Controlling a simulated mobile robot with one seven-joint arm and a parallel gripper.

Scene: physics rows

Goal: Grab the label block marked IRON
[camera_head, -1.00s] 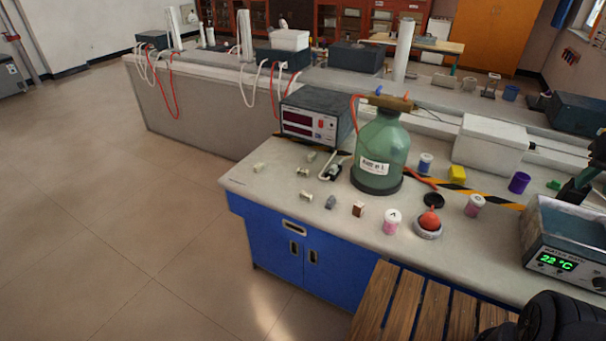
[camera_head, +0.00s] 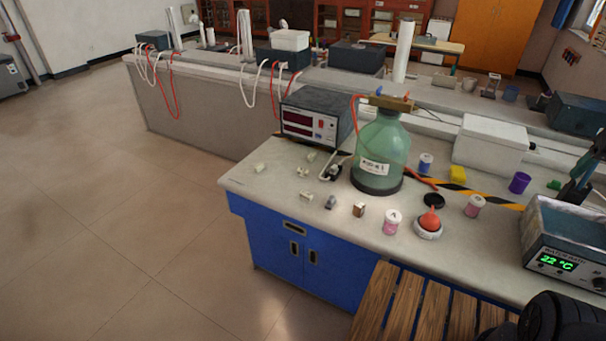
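Several small blocks lie on the near left part of the grey bench top (camera_head: 262,190). There is a pale block (camera_head: 260,168), another pale block (camera_head: 303,172), a third pale one (camera_head: 306,196), a grey block (camera_head: 331,202) and a brown block (camera_head: 359,209). Their markings are too small to read, so I cannot tell which is marked IRON. A dark part at the right edge, above the water bath, looks like my gripper (camera_head: 574,188). It is well to the right of the blocks, and I cannot make out whether its fingers are open.
A green bottle (camera_head: 380,153) and a meter box (camera_head: 316,115) stand behind the blocks. Pink-labelled jars (camera_head: 392,222), a red-topped dish (camera_head: 428,225) and a water bath (camera_head: 562,240) stand to the right. A wooden slatted surface (camera_head: 405,305) is in front.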

